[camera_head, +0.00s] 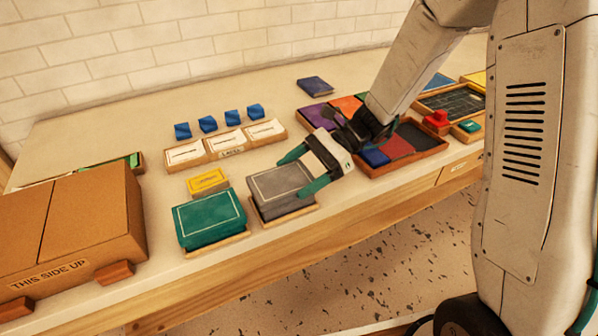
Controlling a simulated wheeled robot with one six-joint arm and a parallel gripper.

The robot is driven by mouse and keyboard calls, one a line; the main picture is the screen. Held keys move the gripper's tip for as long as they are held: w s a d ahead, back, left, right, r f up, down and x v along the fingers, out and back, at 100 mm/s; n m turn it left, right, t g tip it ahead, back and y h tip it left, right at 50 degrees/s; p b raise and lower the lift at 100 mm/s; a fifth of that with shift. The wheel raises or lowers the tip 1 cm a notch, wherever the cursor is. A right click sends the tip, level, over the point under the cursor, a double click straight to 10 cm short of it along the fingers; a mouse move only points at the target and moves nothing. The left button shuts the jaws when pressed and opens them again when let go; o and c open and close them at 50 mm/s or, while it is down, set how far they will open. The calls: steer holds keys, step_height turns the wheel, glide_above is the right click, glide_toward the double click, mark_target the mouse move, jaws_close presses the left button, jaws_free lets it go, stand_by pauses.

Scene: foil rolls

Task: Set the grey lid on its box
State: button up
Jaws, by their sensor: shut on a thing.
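The grey lid (279,184), with a pale outline on its top, is at the front middle of the table. My gripper (302,172) reaches it from the right, with one teal finger at its far edge and the other at its near right edge. It is shut on the lid. Below the lid are a dark grey side and a light wooden tray (291,218). From this angle I cannot tell the box from the lid's side, nor whether the lid touches it.
A teal box (209,217) in a tray stands close on the left, with a yellow box (207,181) behind it. A large cardboard carton (95,220) fills the left. Labelled white boxes (225,143) and several blue blocks stand behind. A wooden tray (418,157) with coloured pieces lies right.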

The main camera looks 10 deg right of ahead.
steer(key=shift+f, duration=0.8)
steer(key=o, duration=0.9)
steer(key=shift+v, duration=3.85)
steer(key=shift+d+f, duration=0.1)
steer(key=shift+d, duration=0.05)
steer(key=s+n, duration=0.1)
steer(key=s+d+n+h, duration=0.1)
steer(key=s+f+n+g+h, duration=0.1)
steer(key=s, duration=0.1)
steer(key=shift+d, duration=0.25)
steer(key=s+d+r+n+t+h, duration=0.3)
steer(key=s+d+r+n+h, duration=0.1)
steer(key=s, duration=0.5)
steer(key=s+d+r+n+t+h, duration=0.3)
steer(key=s+d+r+n+h, duration=0.1)
steer(key=s+r+n+h, duration=0.3)
step_height(320, 180, up, 3)
steer(key=s, duration=0.2)
steer(key=shift+s+d+n, duration=0.25)
steer(key=shift+s+n, duration=0.05)
steer(key=shift+n, duration=0.1)
